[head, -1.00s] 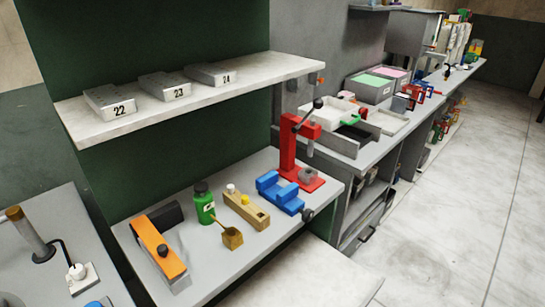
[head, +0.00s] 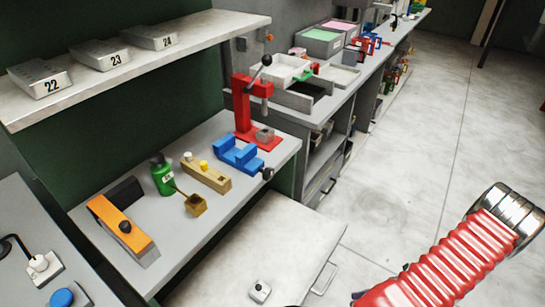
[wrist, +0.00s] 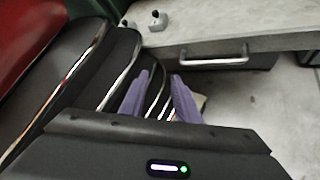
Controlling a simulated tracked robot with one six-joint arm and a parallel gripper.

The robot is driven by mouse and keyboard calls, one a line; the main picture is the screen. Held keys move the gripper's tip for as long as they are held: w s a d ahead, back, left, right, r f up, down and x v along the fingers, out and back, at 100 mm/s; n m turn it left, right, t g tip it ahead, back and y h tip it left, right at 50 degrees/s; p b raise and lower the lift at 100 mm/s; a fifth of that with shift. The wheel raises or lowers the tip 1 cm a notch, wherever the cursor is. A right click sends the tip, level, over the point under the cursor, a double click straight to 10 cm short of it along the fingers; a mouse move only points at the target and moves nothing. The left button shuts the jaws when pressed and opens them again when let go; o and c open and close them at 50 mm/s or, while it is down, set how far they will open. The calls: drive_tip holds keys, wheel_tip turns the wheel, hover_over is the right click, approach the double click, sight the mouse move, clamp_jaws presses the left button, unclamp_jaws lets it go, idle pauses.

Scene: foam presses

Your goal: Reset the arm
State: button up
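My gripper (wrist: 164,78) shows in the wrist view as two purple fingers above a dark housing. The fingers stand apart with nothing between them, so it is open and empty. Behind the fingers are dark, ribbed shapes with shiny edges, seemingly my own body. In the head view a red ribbed sleeve with a metal collar, apparently my arm, shows at the lower right. The gripper itself is out of the head view.
A red press (head: 245,115), a blue vise (head: 238,155), a green bottle (head: 162,176) and an orange-topped tool (head: 122,228) stand on the bench. A shelf (head: 195,35) holds numbered blocks. A low cabinet (head: 290,240) has a handle. The floor (head: 420,160) to the right is clear.

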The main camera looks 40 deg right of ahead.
drive_tip(key=w+a+r+n+g+h, duration=0.25)
drive_tip(key=w+r+n, duration=0.25)
drive_tip(key=r+n, duration=0.3)
drive_tip(key=w+a+r+n+g+h, duration=0.25)
drive_tip(key=w+r+n, duration=0.3)
drive_tip(key=r, duration=0.45)
drive_tip(key=w+a+r+n+g+h, duration=0.1)
drive_tip(key=w+r+n+g, duration=0.25)
drive_tip(key=r+n, duration=0.45)
drive_tip(key=w+a+r+n+t+h, duration=0.1)
drive_tip(key=w+a+r+n+t, duration=0.1)
drive_tip(key=a+r+n, duration=0.4)
drive_tip(key=w+a+r+n+t+h, duration=0.2)
drive_tip(key=a+r+n, duration=0.4)
drive_tip(key=a+r, duration=0.8)
drive_tip(key=w+a+t, duration=0.1)
drive_tip(key=a+t, duration=0.1)
drive_tip(key=a, duration=0.3)
drive_tip(key=shift+w+r, duration=0.15)
drive_tip(key=shift+w, duration=0.1)
drive_tip(key=shift+a, duration=0.15)
